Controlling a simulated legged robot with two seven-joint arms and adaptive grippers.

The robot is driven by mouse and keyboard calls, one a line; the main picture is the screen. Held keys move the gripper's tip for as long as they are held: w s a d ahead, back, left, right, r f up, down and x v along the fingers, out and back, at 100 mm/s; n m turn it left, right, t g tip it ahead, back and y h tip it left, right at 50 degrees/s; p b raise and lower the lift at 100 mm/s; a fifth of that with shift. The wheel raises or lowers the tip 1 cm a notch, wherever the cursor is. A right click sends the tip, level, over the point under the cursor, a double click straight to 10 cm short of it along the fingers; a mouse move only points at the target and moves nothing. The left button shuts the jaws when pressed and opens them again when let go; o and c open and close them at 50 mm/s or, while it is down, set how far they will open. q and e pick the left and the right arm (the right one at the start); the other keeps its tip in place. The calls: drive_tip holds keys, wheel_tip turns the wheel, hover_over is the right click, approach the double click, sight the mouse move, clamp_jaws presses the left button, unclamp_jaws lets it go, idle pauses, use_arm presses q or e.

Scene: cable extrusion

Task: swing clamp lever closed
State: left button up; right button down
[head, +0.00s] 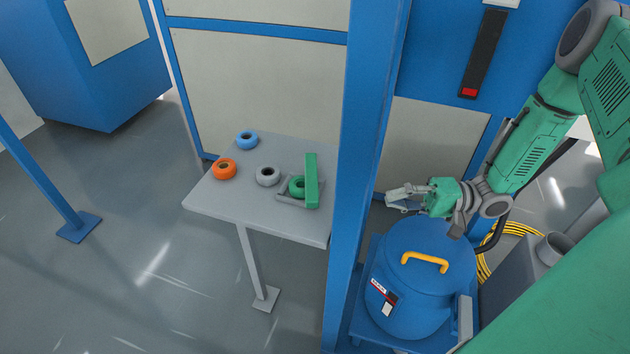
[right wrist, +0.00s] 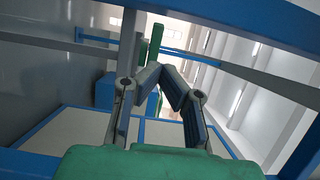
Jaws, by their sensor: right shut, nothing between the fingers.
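A long green bar (head: 312,180), which looks like the clamp lever, lies along the right side of a grey bracket (head: 288,203) on the small table. A green ring (head: 297,186) sits in the bracket beside it. My right gripper (head: 392,198) is to the right of the table, past the blue post, above the blue drum. It is shut with nothing in it and touches neither bar nor bracket. In the right wrist view its fingers (right wrist: 160,72) come together, with a green upright piece (right wrist: 154,44) beyond them; I cannot tell for sure that this is the bar. My left gripper is out of view.
A blue post (head: 364,150) stands between the table (head: 230,208) and my right gripper. The blue drum (head: 414,290) with a yellow handle (head: 425,262) stands below the gripper.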

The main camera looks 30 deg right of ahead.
drive_tip(key=b, duration=0.2)
approach(312, 200)
drive_tip(key=x, duration=0.6)
drive_tip(key=shift+f, duration=0.4)
drive_tip(key=shift+w+a, duration=0.2)
drive_tip(key=shift+w, duration=0.05)
drive_tip(key=shift+w+d+f, duration=0.2)
drive_tip(key=shift+d, duration=0.5)
drive_tip(key=shift+a+r, duration=0.15)
drive_tip(key=shift+a, duration=0.4)
drive_tip(key=a, duration=0.3)
drive_tip(key=shift+w, duration=0.4)
drive_tip(key=shift+w+a, duration=0.15)
drive_tip(key=shift+a, duration=0.1)
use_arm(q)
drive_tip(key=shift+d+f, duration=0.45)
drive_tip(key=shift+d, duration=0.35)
use_arm(e)
drive_tip(key=shift+d, duration=0.5)
